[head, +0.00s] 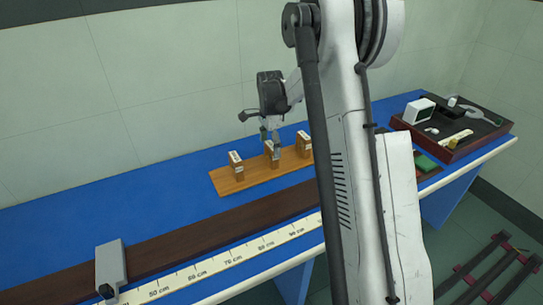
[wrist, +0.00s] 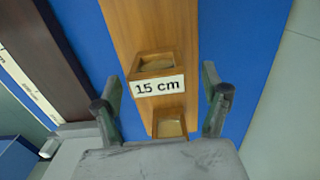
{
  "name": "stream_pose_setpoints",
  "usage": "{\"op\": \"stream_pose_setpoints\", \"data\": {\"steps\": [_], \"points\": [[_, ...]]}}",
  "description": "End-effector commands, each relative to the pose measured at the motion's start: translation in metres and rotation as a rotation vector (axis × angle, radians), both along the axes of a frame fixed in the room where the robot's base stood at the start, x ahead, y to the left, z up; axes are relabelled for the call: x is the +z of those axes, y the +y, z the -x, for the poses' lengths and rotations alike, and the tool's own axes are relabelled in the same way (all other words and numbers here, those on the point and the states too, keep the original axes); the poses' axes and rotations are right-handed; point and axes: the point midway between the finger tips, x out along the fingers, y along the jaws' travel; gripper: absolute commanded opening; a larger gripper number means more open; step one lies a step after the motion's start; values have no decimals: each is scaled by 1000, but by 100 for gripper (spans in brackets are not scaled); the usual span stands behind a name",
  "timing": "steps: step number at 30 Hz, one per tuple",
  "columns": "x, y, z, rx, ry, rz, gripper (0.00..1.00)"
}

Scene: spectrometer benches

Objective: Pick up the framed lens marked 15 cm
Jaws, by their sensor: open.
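The framed lens marked 15 cm shows in the wrist view, its white label (wrist: 158,86) facing the camera and its wooden frame (wrist: 152,64) just beyond. My gripper (wrist: 162,98) is open, with one finger on each side of the label and visible gaps to both. In the head view my gripper (head: 270,144) points down at the middle wooden frame (head: 271,158) of three on a wooden board (head: 228,184). The labels are too small to read there, and the fingers partly cover the middle frame.
Other frames stand to the left (head: 236,168) and right (head: 304,146) on the board. A dark rail with a scale (head: 215,263) and a grey slider (head: 111,267) lies in front. A tray (head: 463,147) of equipment stands at the right. The wall is close behind the bench.

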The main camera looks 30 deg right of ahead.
Motion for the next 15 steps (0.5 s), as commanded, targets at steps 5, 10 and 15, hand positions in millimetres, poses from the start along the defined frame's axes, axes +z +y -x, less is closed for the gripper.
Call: {"op": "stream_pose_setpoints", "data": {"steps": [5,10,15], "points": [[-26,-4,4,0,0,0,78],[-42,-3,4,0,0,0,78],[-45,-3,4,0,0,0,78]]}}
